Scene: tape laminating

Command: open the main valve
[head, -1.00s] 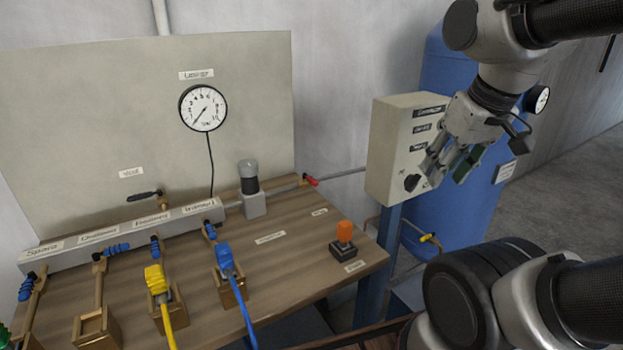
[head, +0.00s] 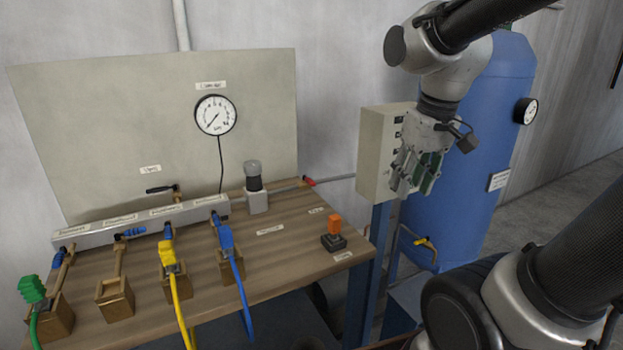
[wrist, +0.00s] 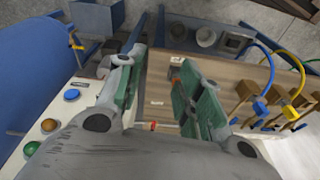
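A red-handled valve (head: 308,181) sits on the grey pipe at the right end of the manifold; it also shows as a small red handle in the wrist view (wrist: 152,126). A yellow-handled valve (head: 426,243) is low on the blue tank, and a black-handled valve (head: 160,189) stands behind the manifold. The labels are too blurred to tell which is the main valve. My gripper (head: 415,186) hangs in front of the control box, right of the bench, touching none of these valves. Its two green-padded fingers (wrist: 160,62) are apart, with nothing between them.
The control box (head: 375,150) with coloured buttons (wrist: 72,96) stands close beside my gripper, with the blue tank (head: 465,170) behind. On the bench (head: 290,255) stand an orange-topped switch (head: 334,226), a regulator (head: 255,185) and several hoses. The bench's right half is mostly clear.

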